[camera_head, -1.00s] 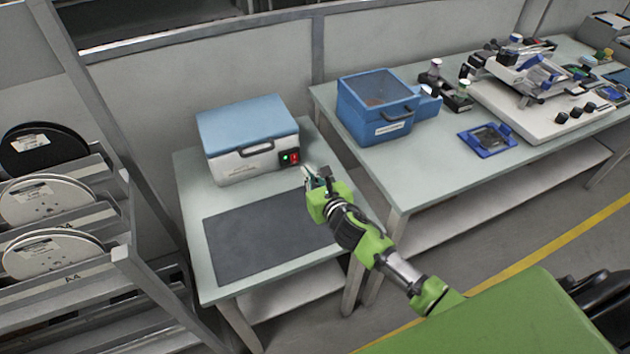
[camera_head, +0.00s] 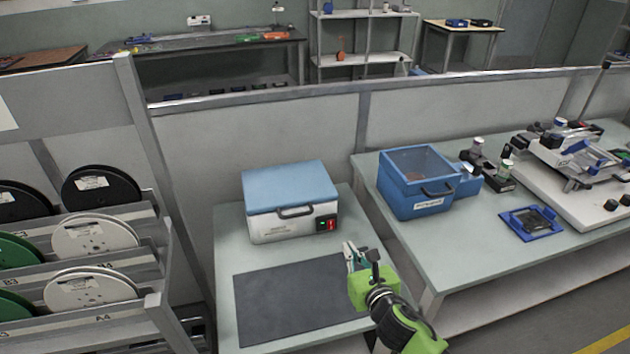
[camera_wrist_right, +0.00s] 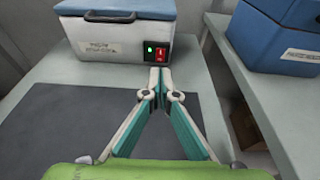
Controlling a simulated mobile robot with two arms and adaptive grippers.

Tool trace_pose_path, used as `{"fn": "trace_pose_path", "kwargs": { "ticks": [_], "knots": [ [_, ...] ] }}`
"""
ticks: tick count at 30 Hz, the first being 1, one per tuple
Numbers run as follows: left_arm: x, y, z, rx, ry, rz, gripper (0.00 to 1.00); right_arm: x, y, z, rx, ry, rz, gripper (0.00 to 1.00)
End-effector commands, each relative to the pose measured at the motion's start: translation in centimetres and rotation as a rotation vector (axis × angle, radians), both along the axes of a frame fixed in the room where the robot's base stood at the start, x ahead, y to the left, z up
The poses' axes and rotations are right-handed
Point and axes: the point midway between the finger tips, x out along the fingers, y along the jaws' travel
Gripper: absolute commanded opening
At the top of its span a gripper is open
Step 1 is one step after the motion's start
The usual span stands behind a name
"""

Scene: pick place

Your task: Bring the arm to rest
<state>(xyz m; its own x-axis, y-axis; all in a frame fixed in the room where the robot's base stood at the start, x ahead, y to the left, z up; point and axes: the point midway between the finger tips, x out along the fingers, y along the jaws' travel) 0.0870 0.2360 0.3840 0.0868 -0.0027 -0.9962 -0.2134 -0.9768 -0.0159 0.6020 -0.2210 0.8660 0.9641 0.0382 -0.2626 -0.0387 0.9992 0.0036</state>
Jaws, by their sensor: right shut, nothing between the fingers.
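My right gripper (camera_head: 350,256) is in the head view above the right side of the small table, in front of the blue-lidded box and over the right edge of the dark mat. Its green arm comes in from the lower right. In the right wrist view its two fingers (camera_wrist_right: 159,78) meet at the tips with nothing between them. My left gripper is in neither view.
The blue-lidded white box (camera_head: 290,225) stands behind the dark mat (camera_head: 285,305). A blue bin (camera_head: 415,205) stands on the longer table to the right. A rack with reels (camera_head: 95,235) stands at the left. The mat is empty.

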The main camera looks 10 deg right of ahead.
Motion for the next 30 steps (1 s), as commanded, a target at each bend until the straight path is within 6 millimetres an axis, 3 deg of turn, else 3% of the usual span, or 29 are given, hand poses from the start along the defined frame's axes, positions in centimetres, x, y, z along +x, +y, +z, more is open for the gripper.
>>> {"fn": "trace_pose_path", "kwargs": {
  "ticks": [5,11,21,24,30],
  "knots": [
    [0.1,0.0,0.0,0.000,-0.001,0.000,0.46,-0.6,-0.1,-0.2,0.080,0.021,-0.041,0.00],
    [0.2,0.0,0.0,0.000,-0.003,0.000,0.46,-4.6,-1.0,-1.8,0.547,0.134,-0.303,0.00],
    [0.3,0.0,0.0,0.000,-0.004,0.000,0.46,-16.2,-1.3,-5.4,1.491,0.308,-1.026,0.00],
    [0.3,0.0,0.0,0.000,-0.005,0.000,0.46,-20.1,-0.8,-6.0,1.710,0.321,-1.264,0.00],
    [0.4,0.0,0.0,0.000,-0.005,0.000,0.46,-25.9,0.1,-6.2,1.979,0.298,-1.644,0.00]
  ]
}}
